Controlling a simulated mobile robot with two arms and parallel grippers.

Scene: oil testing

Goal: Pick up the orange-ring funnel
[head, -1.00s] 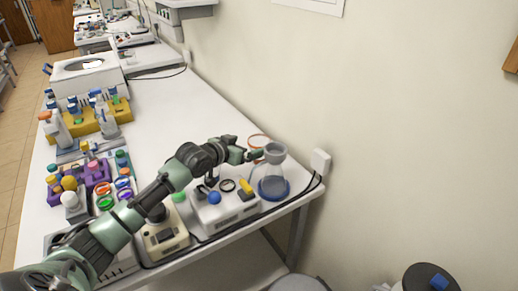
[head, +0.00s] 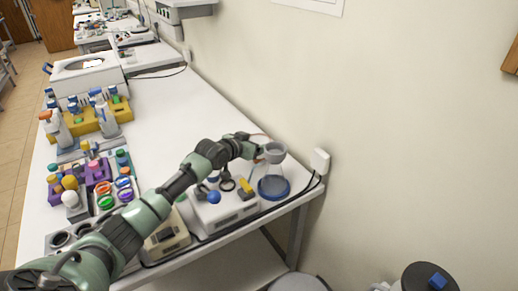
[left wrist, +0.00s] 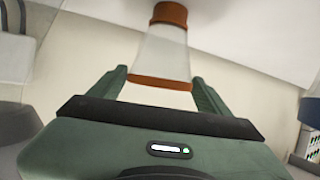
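The orange-ring funnel (left wrist: 163,55) shows in the left wrist view as a clear tapered body with an orange ring at its near, wide end and an orange piece at its far end. My left gripper (left wrist: 163,84) is open, with one finger on each side of the orange ring and visible gaps between. The rest is hidden by my arm. My right gripper is not in view.
A clear conical vessel with a grey top and blue base (head: 274,187) stands close to the right of my left gripper. A white device (head: 222,213) is below my forearm. Purple racks and bottles (head: 98,170) stand at left. The table's middle is clear.

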